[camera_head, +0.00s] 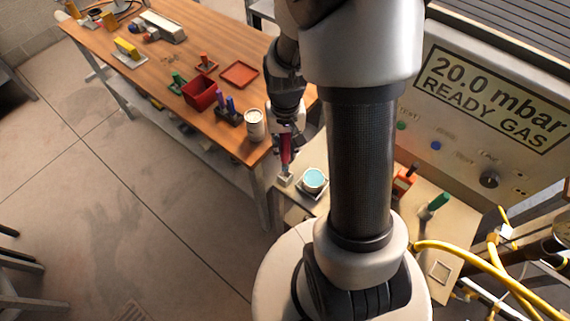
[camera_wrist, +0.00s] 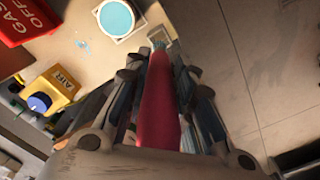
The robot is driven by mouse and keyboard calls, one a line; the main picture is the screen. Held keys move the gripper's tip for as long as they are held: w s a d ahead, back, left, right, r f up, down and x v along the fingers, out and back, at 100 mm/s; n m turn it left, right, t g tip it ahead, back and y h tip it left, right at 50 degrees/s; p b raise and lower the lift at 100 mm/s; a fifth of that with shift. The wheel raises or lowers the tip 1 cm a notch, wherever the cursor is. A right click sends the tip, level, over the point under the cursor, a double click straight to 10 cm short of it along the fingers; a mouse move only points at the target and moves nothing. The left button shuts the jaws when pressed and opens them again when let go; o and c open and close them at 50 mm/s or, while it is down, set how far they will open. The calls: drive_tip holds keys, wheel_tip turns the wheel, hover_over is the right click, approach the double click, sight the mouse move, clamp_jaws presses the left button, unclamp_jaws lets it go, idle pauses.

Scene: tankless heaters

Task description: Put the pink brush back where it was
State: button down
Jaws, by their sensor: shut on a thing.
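My gripper (camera_head: 287,140) is shut on the pink brush (camera_head: 285,152), which it holds upright with the bristle end down. In the wrist view the dark pink handle of the brush (camera_wrist: 158,105) lies between the fingers. The lower end of the brush is at a small pale holder (camera_head: 285,180) on the corner of the beige bench; this holder also shows in the wrist view (camera_wrist: 161,36). I cannot tell whether the tip is inside the holder or just above it. Right beside the holder is a round container of light blue liquid (camera_head: 314,179), also seen in the wrist view (camera_wrist: 117,18).
A white can (camera_head: 255,124) stands close by on the wooden table's near corner. That table (camera_head: 100,38) also bears a red bin (camera_head: 199,93) and a red tray (camera_head: 239,74). A yellow valve block (camera_wrist: 52,90) and a red box (camera_wrist: 28,20) are near my gripper.

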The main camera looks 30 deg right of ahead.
sight(285, 162)
wheel_tip(285, 162, down, 9)
drive_tip(key=shift+r+b, duration=0.15)
drive_tip(key=shift+b, duration=0.75)
drive_tip(key=c, duration=1.4)
unclamp_jaws()
drive_tip(key=shift+o, duration=0.2)
